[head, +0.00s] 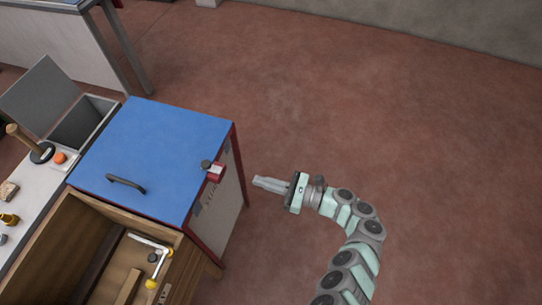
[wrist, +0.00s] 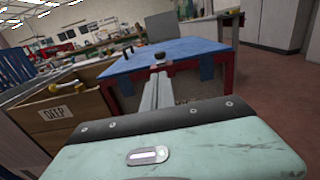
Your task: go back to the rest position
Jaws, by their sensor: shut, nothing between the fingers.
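My gripper (head: 256,181) is at the end of my arm, to the right of the blue-topped machine (head: 160,150) in the head view. Its fingers are together with nothing between them, and they point left towards the machine's red-framed side. A floor gap shows between the fingertips and that side. In the wrist view my gripper's fingers (wrist: 158,78) stretch forward, with the blue top (wrist: 190,50) beyond them. A small dark knob (head: 206,165) on a red block (head: 215,174) sits at the top's right edge.
A black handle (head: 126,184) lies on the blue top. An open wooden box (head: 58,225) holds a white tool with yellow ends (head: 152,256); the wrist view shows its "DEEP" label (wrist: 56,113). An open grey bin (head: 82,122) stands at left. The floor (head: 400,130) at right is clear.

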